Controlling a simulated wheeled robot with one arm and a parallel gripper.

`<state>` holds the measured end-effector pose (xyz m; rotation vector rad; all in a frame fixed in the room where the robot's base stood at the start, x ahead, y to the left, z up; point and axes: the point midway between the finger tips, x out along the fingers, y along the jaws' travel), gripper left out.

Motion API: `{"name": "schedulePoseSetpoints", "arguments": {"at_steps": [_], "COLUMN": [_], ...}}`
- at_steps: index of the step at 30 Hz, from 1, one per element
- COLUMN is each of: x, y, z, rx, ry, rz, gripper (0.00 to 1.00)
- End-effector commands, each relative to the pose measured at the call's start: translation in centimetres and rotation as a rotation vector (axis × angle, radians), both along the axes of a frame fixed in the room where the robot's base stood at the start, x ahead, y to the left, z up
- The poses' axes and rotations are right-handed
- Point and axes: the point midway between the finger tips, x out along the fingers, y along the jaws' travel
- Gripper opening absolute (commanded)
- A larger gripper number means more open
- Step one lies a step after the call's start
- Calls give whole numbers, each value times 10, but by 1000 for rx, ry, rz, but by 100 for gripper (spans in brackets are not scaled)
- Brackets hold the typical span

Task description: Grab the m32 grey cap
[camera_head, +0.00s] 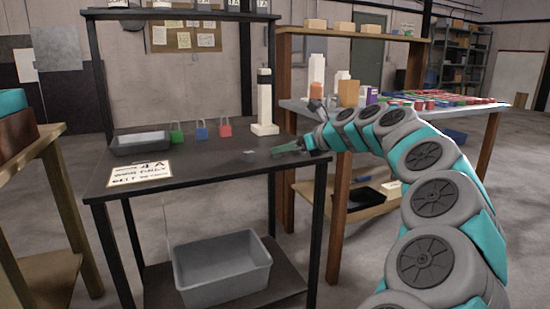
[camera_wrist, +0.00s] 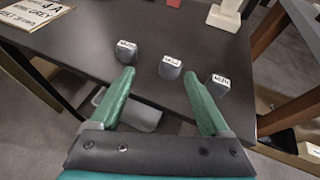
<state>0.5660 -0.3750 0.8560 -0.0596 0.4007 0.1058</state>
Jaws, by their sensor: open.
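Three small grey caps with white labels on top stand on the dark table in the wrist view: a left cap (camera_wrist: 126,52), a middle cap (camera_wrist: 170,68) and a right cap (camera_wrist: 217,86). The labels are too small to read surely, so I cannot tell which is the m32. My gripper (camera_wrist: 159,74) is open and empty, its green fingers pointing over the table. The middle cap shows between and just past the fingertips; the right cap is outside the right finger. In the head view one grey cap (camera_head: 249,154) shows left of my gripper (camera_head: 285,149).
A sign (camera_head: 140,173), a grey tray (camera_head: 142,141) and green, blue and red padlocks (camera_head: 201,131) are on the table. A white stand (camera_head: 265,108) rises behind the caps. A grey bin (camera_head: 222,268) sits on the shelf below. Another table (camera_head: 455,111) is at right.

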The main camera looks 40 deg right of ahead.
Motion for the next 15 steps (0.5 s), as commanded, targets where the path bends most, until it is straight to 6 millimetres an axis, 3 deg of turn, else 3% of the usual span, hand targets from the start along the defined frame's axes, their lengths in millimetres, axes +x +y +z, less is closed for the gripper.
{"name": "schedulePoseSetpoints", "arguments": {"at_steps": [3, 15], "x": [2, 44], "y": [-14, -14], "z": [-4, -21], "rx": [40, 40], "ry": [-7, -7], "rz": [-39, -37], "gripper": [80, 80]}}
